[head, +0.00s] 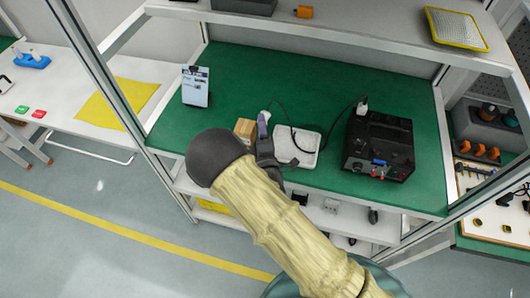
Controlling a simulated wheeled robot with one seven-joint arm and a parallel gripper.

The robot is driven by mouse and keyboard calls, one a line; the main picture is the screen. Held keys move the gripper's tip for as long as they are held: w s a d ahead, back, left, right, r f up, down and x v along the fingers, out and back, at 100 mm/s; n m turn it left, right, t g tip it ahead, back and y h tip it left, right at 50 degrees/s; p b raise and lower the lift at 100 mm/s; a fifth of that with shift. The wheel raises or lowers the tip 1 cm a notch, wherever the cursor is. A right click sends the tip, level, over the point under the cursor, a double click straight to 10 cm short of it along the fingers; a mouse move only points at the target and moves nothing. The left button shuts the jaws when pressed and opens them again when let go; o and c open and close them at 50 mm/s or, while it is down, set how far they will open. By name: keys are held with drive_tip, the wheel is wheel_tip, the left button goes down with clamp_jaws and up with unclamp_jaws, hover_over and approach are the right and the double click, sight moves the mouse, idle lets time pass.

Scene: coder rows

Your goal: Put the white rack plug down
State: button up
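A small white plug-like piece (363,106) stands at the top edge of a black power unit (379,146), with a black cable at it. A second pale piece with a lavender side (263,121) stands just beyond my gripper, near another end of black cable. I cannot tell which of the two is the white rack plug. My gripper (267,152) is dark and low over the green mat, partly hidden behind my arm. Its fingers are too small and covered to show whether they are open or hold anything.
A white flat device (297,148) lies right of my gripper, with the cable across it. A tan block (245,130) and a clipboard stand (195,86) are to the left. The green mat (285,75) is clear at the back. A shelf (350,27) hangs above.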

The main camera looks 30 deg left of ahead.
drive_tip(key=b+v, duration=0.3)
drive_tip(key=v, duration=0.7)
drive_tip(key=shift+a, duration=0.15)
idle(0.4)
